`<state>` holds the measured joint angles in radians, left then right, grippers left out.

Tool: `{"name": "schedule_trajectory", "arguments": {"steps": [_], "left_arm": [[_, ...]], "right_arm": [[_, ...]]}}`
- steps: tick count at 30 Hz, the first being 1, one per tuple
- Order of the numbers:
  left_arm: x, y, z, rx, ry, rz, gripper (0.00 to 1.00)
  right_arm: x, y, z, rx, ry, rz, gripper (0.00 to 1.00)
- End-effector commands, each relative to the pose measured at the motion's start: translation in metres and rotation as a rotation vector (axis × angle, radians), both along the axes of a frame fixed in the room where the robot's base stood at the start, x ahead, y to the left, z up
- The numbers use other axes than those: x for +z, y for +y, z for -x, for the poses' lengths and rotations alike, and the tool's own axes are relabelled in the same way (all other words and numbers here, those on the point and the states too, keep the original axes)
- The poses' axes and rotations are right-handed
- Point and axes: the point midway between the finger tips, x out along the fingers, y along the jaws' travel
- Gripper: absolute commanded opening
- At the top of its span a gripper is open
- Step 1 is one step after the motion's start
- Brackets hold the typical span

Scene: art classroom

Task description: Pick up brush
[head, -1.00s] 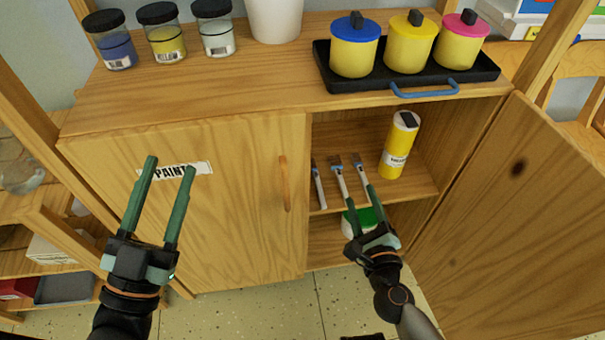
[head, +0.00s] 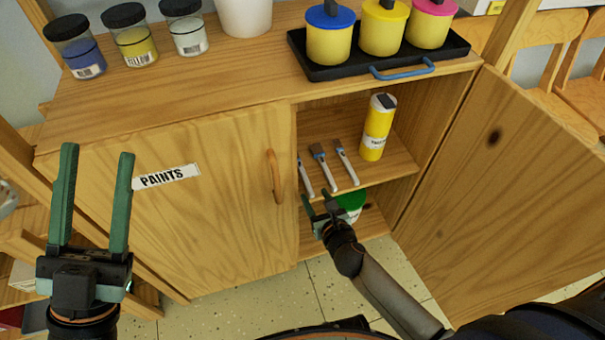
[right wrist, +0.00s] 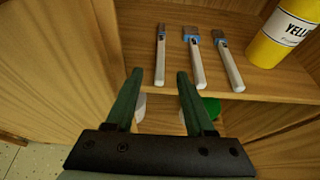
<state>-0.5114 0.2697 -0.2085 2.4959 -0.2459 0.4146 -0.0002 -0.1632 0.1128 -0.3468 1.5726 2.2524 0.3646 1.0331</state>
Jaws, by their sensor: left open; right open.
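Three brushes with white handles and blue-grey heads lie side by side on the cabinet's inner shelf: a left brush (head: 306,178), a middle brush (head: 325,168) and a right brush (head: 347,163). The right wrist view shows the left brush (right wrist: 160,62), the middle brush (right wrist: 197,65) and the right brush (right wrist: 231,66). My right gripper (head: 317,202) is open and empty at the cabinet opening, just in front of the shelf edge. In its wrist view the fingers (right wrist: 160,88) point toward the left and middle brushes, apart from them. My left gripper (head: 96,165) is open and empty before the closed door.
A yellow bottle (head: 377,128) stands right of the brushes. A green-topped container (head: 351,203) is on the lower level. The open door (head: 510,180) bounds the right; the closed PAINTS door (head: 215,200) the left. Jars and a black tray (head: 440,58) stand on top.

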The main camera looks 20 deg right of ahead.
Motion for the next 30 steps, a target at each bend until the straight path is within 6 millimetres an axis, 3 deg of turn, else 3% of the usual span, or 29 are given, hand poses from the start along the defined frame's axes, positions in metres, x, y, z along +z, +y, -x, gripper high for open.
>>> {"name": "schedule_trajectory", "arguments": {"steps": [5,16,25,30], "left_arm": [[0.007,-0.001,0.009,-0.013,-0.05,-0.001,0.5],[-0.019,-0.003,0.008,-0.037,-0.031,0.018,0.5],[-0.018,-0.003,0.007,-0.039,-0.028,0.022,0.5],[-0.019,-0.003,0.007,-0.041,-0.028,0.022,0.5]], "right_arm": [[-0.003,0.0,-0.008,0.001,0.0,0.002,0.54],[-0.023,0.0,-0.05,0.0,-0.001,0.002,0.54],[-0.023,0.001,-0.054,0.001,0.001,0.002,0.54],[-0.023,0.001,-0.054,0.0,0.0,0.001,0.37]]}}
